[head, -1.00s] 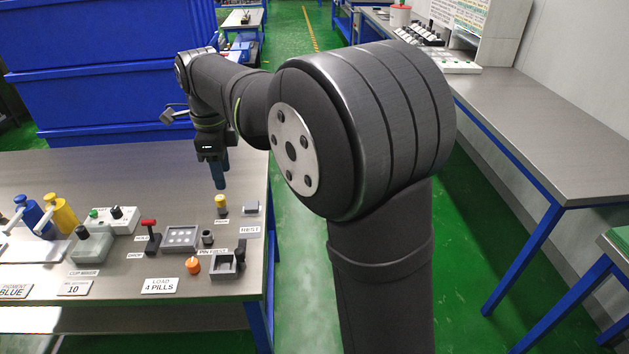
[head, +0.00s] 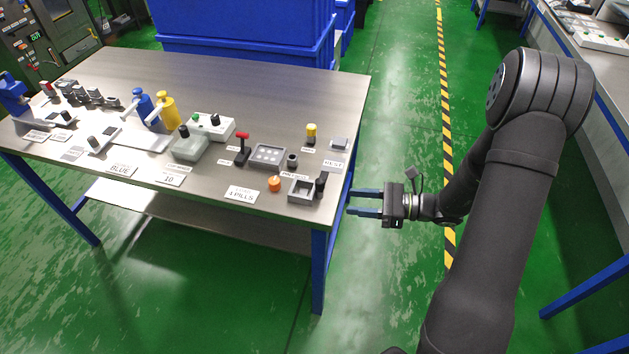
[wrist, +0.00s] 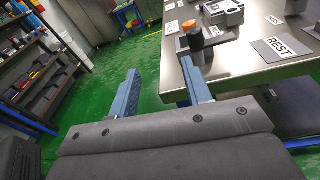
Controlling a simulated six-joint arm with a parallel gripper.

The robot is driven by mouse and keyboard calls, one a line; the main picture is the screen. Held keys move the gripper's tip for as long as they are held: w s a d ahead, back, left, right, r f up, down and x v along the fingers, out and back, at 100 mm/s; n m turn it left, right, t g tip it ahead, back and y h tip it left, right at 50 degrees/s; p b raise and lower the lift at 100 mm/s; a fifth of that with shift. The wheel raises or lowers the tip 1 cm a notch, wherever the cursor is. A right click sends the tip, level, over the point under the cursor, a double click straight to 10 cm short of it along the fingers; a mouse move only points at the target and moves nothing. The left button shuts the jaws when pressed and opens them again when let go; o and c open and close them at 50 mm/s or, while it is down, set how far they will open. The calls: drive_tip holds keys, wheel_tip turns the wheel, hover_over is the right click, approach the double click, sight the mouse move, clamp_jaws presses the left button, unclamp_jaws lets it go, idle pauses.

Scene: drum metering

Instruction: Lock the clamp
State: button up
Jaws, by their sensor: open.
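A grey square open-topped fixture (head: 300,190) with an upright black handle (head: 320,184) stands at the table's near right corner. It looks like the clamp, but no readable label confirms this. The black handle also shows near the table corner in the wrist view (wrist: 194,38). My gripper (head: 348,203) is open and empty, just off the table's right edge, with its blue fingers pointing left toward the fixture.
An orange knob (head: 274,184) sits left of the fixture. A grey tray (head: 268,155), a red-topped lever (head: 243,148) and a yellow-topped post (head: 311,133) stand behind. A REST plate (wrist: 279,48) lies near the table edge. Blue bins (head: 240,50) stand behind the table.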

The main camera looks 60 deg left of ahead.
sight(314, 188)
drive_tip(key=w+d+f+m+t+y, duration=0.2)
drive_tip(key=w+m+t+y, duration=0.1)
drive_tip(key=t+y, duration=0.1)
drive_tip(key=x, duration=1.7)
drive_tip(key=shift+r, duration=0.2)
drive_tip(key=shift+w, duration=0.1)
clamp_jaws()
drive_tip(key=shift+n, duration=0.3)
